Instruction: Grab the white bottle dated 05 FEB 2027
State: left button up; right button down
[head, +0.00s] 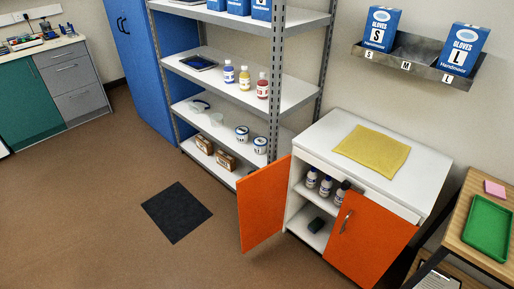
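Several small white bottles with dark caps stand inside the white cabinet (437,163), on its upper inner shelf. The left one (311,178), the middle one (326,186) and the right one (340,194) are in a row; the right one is close to the edge of the right orange door (372,240). Their labels are too small to read, so I cannot tell which bears 05 FEB 2027. The left orange door (262,203) stands open. Neither of my grippers is in view.
A black mat (177,212) lies on open floor.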

aim_at(341, 193)
jog(key=i+j+z, duration=0.1)
jog(key=z, duration=1.05)
jog(key=i+j+z, duration=0.15)
jog(key=j+z, duration=0.3)
jog(key=j, duration=0.3)
jog(key=j+z, duration=0.45)
jog(key=j, duration=0.35)
jog(key=k+j+z, duration=0.1)
jog(key=j+z, duration=0.4)
jog(key=j, duration=0.25)
jog(key=k+j, duration=0.1)
jog(key=j, duration=0.35)
jog(key=k+j, duration=0.1)
jog(key=j, duration=0.35)
jog(key=k+j, duration=0.1)
jog(key=j, duration=0.8)
jog(key=k+j, duration=0.15)
jog(key=j, duration=0.25)
jog(key=j+z, duration=0.05)
